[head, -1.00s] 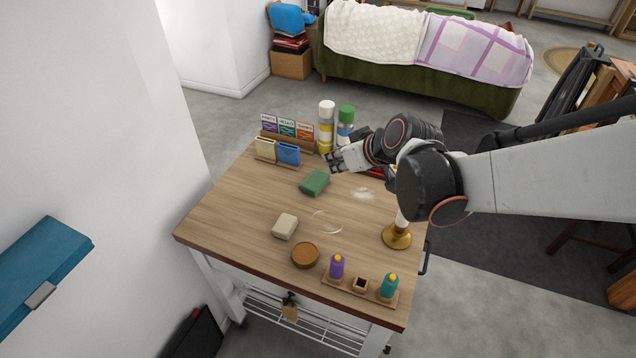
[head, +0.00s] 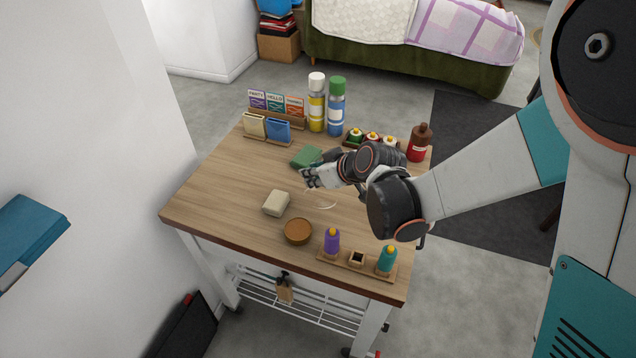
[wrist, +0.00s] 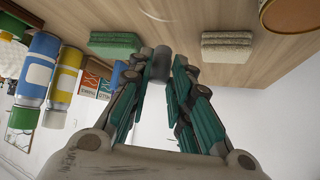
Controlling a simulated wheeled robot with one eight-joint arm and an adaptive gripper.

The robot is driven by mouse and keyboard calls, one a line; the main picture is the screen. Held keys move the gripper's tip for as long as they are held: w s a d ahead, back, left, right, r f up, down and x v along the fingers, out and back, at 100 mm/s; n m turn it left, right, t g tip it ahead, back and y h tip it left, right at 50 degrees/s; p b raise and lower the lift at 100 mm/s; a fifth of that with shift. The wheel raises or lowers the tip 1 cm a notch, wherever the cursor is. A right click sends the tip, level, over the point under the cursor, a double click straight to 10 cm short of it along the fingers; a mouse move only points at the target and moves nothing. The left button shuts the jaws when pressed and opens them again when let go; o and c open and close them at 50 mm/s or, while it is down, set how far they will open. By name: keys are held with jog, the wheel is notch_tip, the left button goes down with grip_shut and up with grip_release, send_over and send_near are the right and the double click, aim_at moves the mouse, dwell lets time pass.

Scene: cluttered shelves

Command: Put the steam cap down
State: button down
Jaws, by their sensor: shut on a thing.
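My gripper (head: 310,178) is over the middle of the wooden table, beside the green block. In the wrist view its two teal-padded fingers (wrist: 160,78) close on a small grey cylinder, which I take to be the steam cap (wrist: 161,62). The cap sits at the fingertips with the tabletop behind it. I cannot tell whether it touches the wood. In the head view the cap is not clearly visible at the fingers.
On the table (head: 215,190) are a green block (head: 305,156), a beige block (head: 277,203), a brown round dish (head: 298,231) and a bottle rack (head: 340,265). Spray cans (head: 317,105) and card holders (head: 268,128) stand at the back. The table's left part is clear.

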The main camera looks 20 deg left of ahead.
jog(key=shift+f+b, duration=0.8)
jog(key=shift+f, duration=1.5)
jog(key=c, duration=1.5)
grip_release()
jog(key=shift+f, duration=0.1)
jog(key=shift+o, duration=0.2)
